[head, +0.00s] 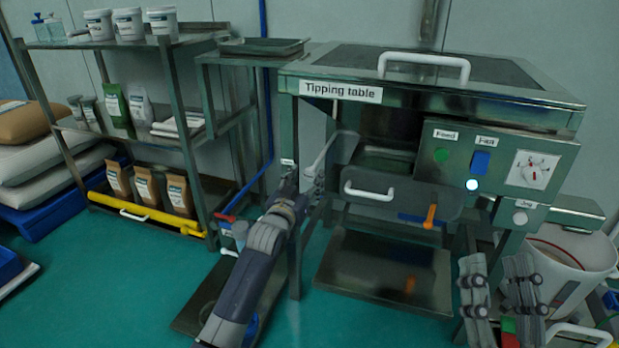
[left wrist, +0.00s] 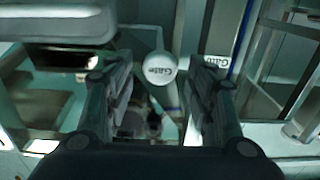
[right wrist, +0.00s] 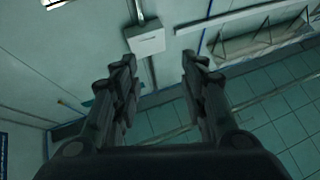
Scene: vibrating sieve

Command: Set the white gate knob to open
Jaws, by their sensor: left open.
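The white gate knob (left wrist: 159,67) is round, with "Gate" printed on its face, upside down in the left wrist view. A "Gate" label (left wrist: 215,62) sits beside it. My left gripper (left wrist: 160,82) is open, with one finger on each side of the knob in that view; I cannot tell whether either finger touches it. In the head view my left gripper (head: 292,186) is at the left side of the tipping table (head: 430,98), and the knob is hidden there. My right gripper (head: 500,268) is open and empty at the lower right, in front of the machine.
The control panel (head: 490,165) has a green button, a blue switch and a dial. An orange handle (head: 430,216) and a white door handle (head: 369,192) are on the machine's front. A shelf rack (head: 185,105) stands left. A white bucket (head: 565,265) stands right. Green floor lies between.

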